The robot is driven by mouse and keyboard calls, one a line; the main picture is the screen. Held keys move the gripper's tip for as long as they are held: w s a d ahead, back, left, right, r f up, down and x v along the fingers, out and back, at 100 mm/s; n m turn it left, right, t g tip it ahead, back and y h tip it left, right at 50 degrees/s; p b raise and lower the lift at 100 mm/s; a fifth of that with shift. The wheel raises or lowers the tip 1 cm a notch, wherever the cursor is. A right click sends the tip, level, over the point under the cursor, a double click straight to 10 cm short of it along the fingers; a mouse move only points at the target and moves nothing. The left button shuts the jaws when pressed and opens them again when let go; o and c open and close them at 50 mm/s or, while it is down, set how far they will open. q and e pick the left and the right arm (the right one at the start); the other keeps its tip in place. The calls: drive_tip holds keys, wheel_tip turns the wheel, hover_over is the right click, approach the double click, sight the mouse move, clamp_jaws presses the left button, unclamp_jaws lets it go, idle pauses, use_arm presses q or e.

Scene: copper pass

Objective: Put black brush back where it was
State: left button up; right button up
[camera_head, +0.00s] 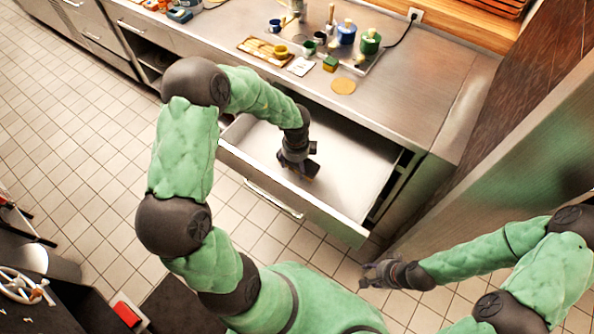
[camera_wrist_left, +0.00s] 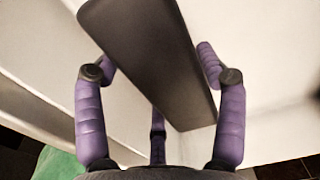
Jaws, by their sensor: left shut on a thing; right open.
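The black brush (camera_wrist_left: 150,60) shows in the left wrist view as a long dark block, held between the purple fingers of my left gripper (camera_head: 301,170). In the head view this gripper is inside the open drawer (camera_head: 352,160), over its pale floor, and mostly hides the brush. I cannot tell whether the brush touches the drawer floor. My right gripper (camera_head: 378,276) is open and empty, in front of the drawer's right end and apart from it.
The steel counter (camera_head: 420,95) above the drawer holds a wooden tray (camera_head: 262,52), a blue jar (camera_head: 346,33), a green jar (camera_head: 369,42), a sponge (camera_head: 331,63) and a round tan disc (camera_head: 343,86). The rest of the visible drawer floor is bare. A tall steel panel (camera_head: 510,150) stands at right.

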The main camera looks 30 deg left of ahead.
sight(296, 170)
use_arm(q)
wheel_tip(296, 170, down, 4)
drive_tip(key=shift+f+b, duration=0.2)
drive_tip(key=shift+b, duration=0.7)
drive_tip(key=shift+r, duration=0.1)
drive_tip(key=o, duration=1.2)
drive_tip(key=shift+f, duration=0.2)
drive_tip(key=shift+r, duration=0.25)
wheel_tip(296, 170, up, 12)
drive_tip(key=p, duration=0.5)
drive_tip(key=shift+s, duration=0.1)
